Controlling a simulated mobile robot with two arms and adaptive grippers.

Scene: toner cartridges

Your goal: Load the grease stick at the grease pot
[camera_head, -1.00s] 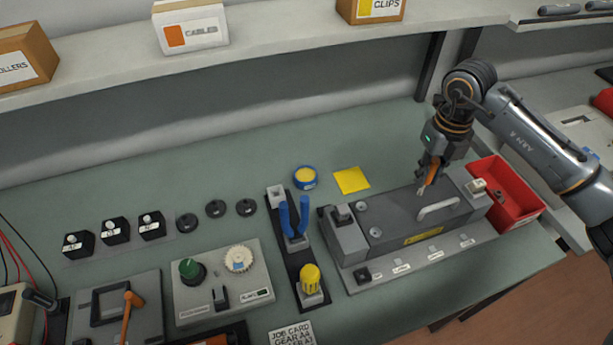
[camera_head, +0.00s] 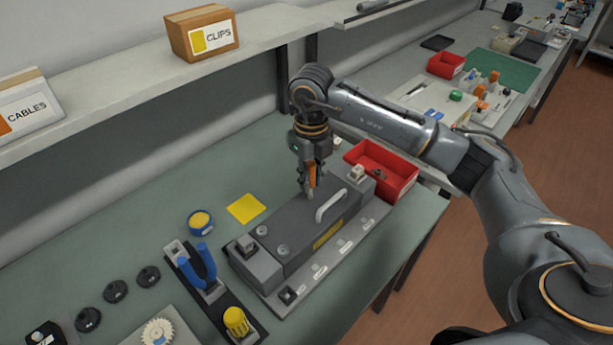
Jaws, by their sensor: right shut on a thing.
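The grease pot (camera_head: 200,222) appears to be the small round blue tub with a yellow top, standing on the green bench left of the yellow square. My right gripper (camera_head: 311,178) points down above the back of the grey toner cartridge unit, close to its pale handle. It is shut on a slim orange thing (camera_head: 312,172), which looks like the grease stick; the fingers partly hide it. Its lower end is pale, and I cannot tell whether grease is on it. The pot is apart from the gripper, to its left and nearer. My left gripper is not in view.
The grey cartridge unit (camera_head: 290,237) lies between the gripper and the bench front. A red bin (camera_head: 393,184) stands right of it. A yellow square (camera_head: 246,208) lies beside the pot.

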